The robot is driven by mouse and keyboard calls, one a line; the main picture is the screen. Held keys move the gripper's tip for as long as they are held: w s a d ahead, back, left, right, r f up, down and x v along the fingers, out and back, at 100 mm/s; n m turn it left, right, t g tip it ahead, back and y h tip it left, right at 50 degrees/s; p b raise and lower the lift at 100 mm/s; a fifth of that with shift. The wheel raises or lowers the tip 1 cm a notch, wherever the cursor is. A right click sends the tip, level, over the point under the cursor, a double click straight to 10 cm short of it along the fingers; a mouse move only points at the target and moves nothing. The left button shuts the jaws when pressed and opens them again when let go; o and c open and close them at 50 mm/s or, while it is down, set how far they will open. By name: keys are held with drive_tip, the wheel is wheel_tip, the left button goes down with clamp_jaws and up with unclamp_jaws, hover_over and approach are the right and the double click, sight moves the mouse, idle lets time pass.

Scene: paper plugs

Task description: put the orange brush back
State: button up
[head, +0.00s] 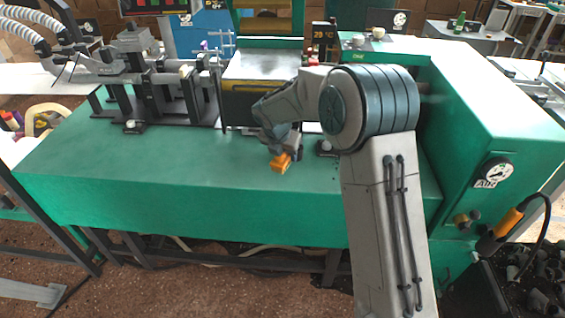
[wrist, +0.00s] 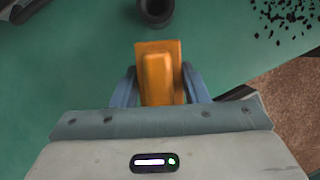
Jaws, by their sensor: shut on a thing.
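The orange brush (wrist: 160,75) is between the two fingers of my gripper (wrist: 160,90) in the wrist view. Its orange block shows beyond the fingertips, over the green table. In the head view the orange brush (head: 282,162) pokes out below my gripper (head: 276,148), above the green table top. My gripper is shut on it. I cannot tell whether the brush touches the table. Its bristles are hidden.
The green machine table (head: 120,170) has clear room at the front left. Dark plugs or scraps (wrist: 285,18) lie near its edge in the wrist view, with a dark round cup (wrist: 155,10) ahead. A green housing with an air gauge (head: 497,170) stands at the right.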

sight(283, 162)
drive_tip(key=shift+w+a+f, duration=0.35)
drive_tip(key=shift+a, duration=0.1)
drive_tip(key=shift+f, duration=1.95)
drive_tip(key=shift+f, duration=0.15)
drive_tip(key=o, duration=0.9)
drive_tip(key=shift+o, duration=0.2)
